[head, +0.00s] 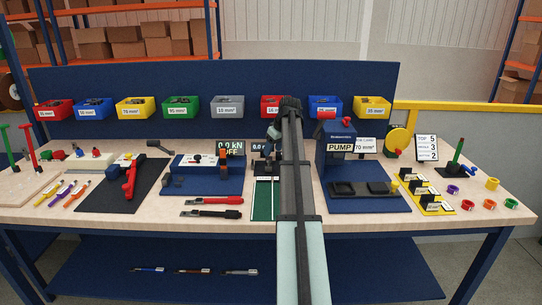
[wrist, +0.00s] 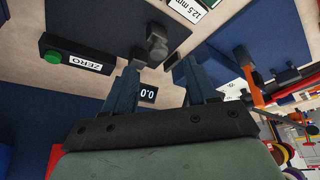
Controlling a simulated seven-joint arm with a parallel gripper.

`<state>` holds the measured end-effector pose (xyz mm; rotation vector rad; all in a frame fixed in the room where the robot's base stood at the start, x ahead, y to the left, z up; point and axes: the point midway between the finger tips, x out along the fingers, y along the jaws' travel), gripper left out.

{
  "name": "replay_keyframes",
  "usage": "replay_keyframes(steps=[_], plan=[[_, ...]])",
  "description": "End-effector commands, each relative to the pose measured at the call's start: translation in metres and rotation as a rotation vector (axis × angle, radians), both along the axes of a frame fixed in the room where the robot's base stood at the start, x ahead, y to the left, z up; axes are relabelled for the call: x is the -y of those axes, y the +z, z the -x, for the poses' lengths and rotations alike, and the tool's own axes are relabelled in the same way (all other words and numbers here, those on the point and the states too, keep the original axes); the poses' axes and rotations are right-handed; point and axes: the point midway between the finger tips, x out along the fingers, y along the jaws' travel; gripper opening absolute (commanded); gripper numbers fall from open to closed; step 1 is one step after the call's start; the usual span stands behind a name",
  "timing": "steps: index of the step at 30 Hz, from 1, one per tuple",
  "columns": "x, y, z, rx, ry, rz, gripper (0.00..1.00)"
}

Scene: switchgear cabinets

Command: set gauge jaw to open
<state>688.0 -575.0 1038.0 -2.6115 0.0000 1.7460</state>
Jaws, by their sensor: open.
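The gauge stands at mid-bench, mostly hidden behind my arm in the head view; part of its display (head: 258,147) shows there. In the wrist view its small display (wrist: 148,93) reads like 0.0, seen between my fingers. A dark block with a rounded end (wrist: 157,42), perhaps the gauge jaw, lies just beyond the fingertips. I cannot tell its position. My gripper (wrist: 160,78) is open, with two dark blue fingers apart and nothing seen between them. In the head view my gripper (head: 272,132) is small and partly hidden above the gauge.
A box marked ZERO with a green button (wrist: 52,57) lies left of my fingers. The blue PUMP unit (head: 340,142) stands right of my arm. A force display (head: 231,147) and red-and-black tools (head: 212,201) lie left. Coloured bins (head: 227,105) line the back panel.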

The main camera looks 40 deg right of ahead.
Motion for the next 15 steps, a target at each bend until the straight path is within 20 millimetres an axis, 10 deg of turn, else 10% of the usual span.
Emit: replay_keyframes(steps=[15], plan=[[0.000, 0.072, 0.030, 0.000, 0.000, 0.000, 0.57]])
